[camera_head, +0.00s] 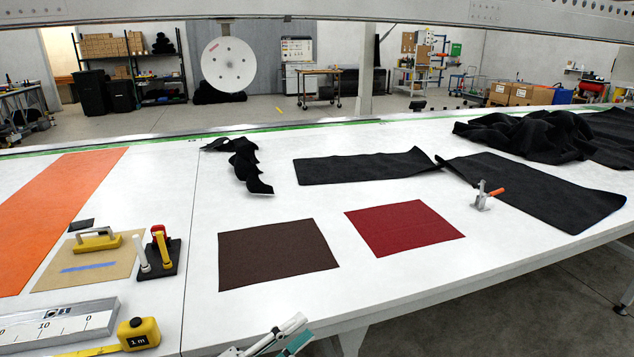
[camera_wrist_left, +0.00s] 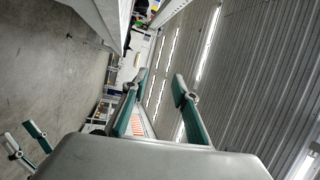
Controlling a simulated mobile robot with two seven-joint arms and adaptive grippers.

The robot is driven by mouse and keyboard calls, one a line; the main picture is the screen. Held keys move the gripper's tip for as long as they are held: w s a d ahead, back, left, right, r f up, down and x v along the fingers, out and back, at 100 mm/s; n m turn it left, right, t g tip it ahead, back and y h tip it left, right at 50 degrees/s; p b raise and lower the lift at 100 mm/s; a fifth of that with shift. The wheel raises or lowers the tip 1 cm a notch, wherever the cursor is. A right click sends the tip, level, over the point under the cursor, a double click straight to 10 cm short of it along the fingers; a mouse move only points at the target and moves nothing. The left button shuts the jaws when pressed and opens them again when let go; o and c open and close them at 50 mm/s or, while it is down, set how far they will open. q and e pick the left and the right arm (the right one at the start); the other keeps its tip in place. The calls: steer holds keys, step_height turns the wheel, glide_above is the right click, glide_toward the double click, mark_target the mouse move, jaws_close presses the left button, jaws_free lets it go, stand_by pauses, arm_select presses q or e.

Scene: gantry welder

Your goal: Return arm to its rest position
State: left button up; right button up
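My left gripper (camera_head: 304,331) shows at the bottom edge of the head view, with grey knuckles and teal finger pads, in front of the near edge of the white table (camera_head: 330,305). In the left wrist view its two teal fingers (camera_wrist_left: 163,84) stand well apart with nothing between them, so it is open and empty. Another pair of teal and grey fingers (camera_wrist_left: 22,137) shows small at the lower left of that view, over the grey floor. It seems to be my right gripper, with a gap between the fingers. My right gripper is out of the head view.
A brown square (camera_head: 278,254) and a red square (camera_head: 404,228) lie on the table. A toggle clamp (camera_head: 483,196) and black cloth (camera_head: 530,137) are to the right. A tape measure (camera_head: 138,334) and a ruler block (camera_head: 60,325) lie at the near left. A gantry beam (camera_head: 320,10) spans the top.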

arm_select(q)
steer(key=s+a+f+n+t+y, duration=0.1)
steer(key=s+a+f+n+y, duration=0.2)
steer(key=a+f+n+y, duration=0.4)
steer(key=s+a+f+n+t+y, duration=0.1)
steer(key=s+a+f+n+y, duration=0.2)
steer(key=f+n, duration=0.6)
steer(key=s+a+f+n+g+y, duration=0.4)
steer(key=s+a+f+n, duration=0.2)
steer(key=s+f, duration=0.5)
steer(key=shift+s+a+f+n, duration=0.3)
steer(key=shift+s+a+f, duration=0.05)
steer(key=shift+a, duration=0.65)
